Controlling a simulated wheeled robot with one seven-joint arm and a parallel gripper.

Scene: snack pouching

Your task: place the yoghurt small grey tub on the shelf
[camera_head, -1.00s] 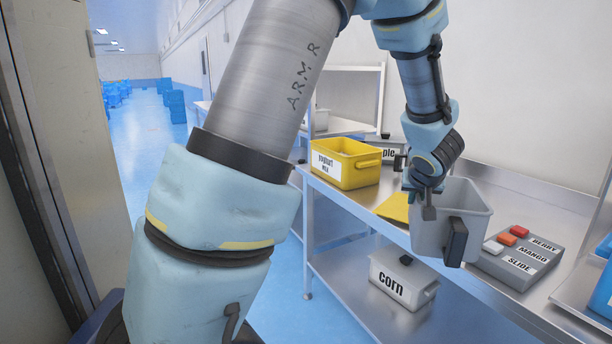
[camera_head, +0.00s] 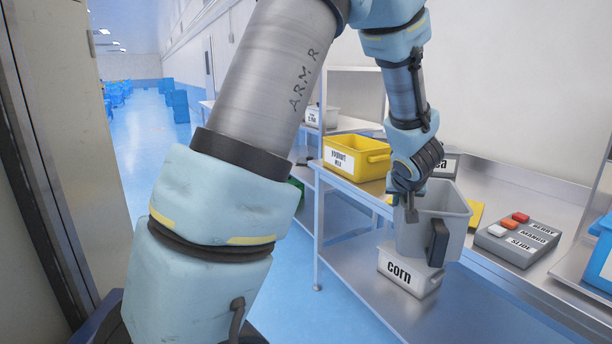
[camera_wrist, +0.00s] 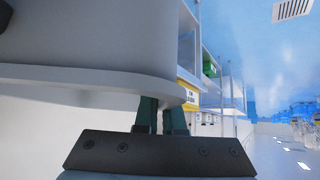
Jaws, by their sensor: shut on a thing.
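A small grey tub (camera_head: 428,237) with a black handle on its near side hangs from my gripper (camera_head: 411,203) in the head view. My gripper is shut on the tub's left rim. The tub is roughly upright, above the front edge of the steel table, and partly covers the corn tub behind and below it. No label shows on it. In the wrist view the tub (camera_wrist: 110,50) fills the upper left, beside the dark green fingers (camera_wrist: 161,115). A shelf rack (camera_head: 357,69) stands behind the table; the table's lower shelf (camera_head: 345,262) is also in view.
A yellow tub labelled yoghurt (camera_head: 357,158) stands on the table. A corn tub (camera_head: 405,277) sits on the lower shelf. A button box (camera_head: 517,240) is at the right, beside a blue tray (camera_head: 598,255). Another grey tub (camera_head: 325,116) stands farther back. The lower shelf's left part is clear.

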